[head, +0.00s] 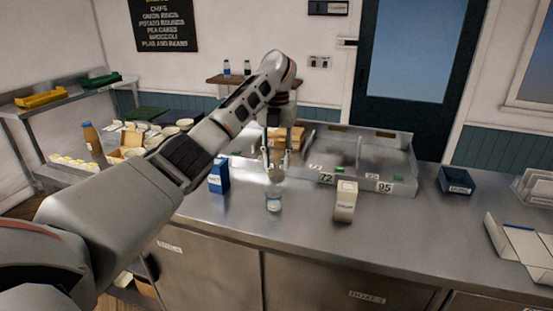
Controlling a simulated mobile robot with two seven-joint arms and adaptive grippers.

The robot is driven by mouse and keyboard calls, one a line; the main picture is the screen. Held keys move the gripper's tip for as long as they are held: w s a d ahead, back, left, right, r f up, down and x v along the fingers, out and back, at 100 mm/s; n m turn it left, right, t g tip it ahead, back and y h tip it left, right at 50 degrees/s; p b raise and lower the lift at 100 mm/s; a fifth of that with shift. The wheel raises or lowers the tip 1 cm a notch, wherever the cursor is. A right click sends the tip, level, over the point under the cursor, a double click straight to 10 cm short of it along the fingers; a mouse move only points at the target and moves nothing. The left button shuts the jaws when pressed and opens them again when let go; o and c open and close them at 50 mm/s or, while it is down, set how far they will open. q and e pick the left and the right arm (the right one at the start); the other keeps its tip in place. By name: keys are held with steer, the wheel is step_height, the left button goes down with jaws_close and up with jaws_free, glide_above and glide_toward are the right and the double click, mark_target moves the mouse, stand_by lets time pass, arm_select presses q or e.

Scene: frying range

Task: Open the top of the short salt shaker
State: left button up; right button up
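A short clear shaker with a pale label (273,201) stands upright on the steel counter, near its front edge. I take it to be the salt shaker. My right gripper is out of view.
A blue carton (219,178) stands left of the shaker and a cream carton (345,202) stands right. Behind is a low divided metal tray (402,187) with number labels. A dark blue bin (455,181) sits farther right. The counter between the cream carton and bin is clear.

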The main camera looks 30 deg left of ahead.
mark_target(277, 168)
arm_select(q)
steer(key=shift+r, duration=0.1)
step_height(277, 168, up, 12)
steer(key=shift+w, duration=0.25)
stand_by(0.4)
steer(key=shift+a, duration=0.1)
stand_by(0.4)
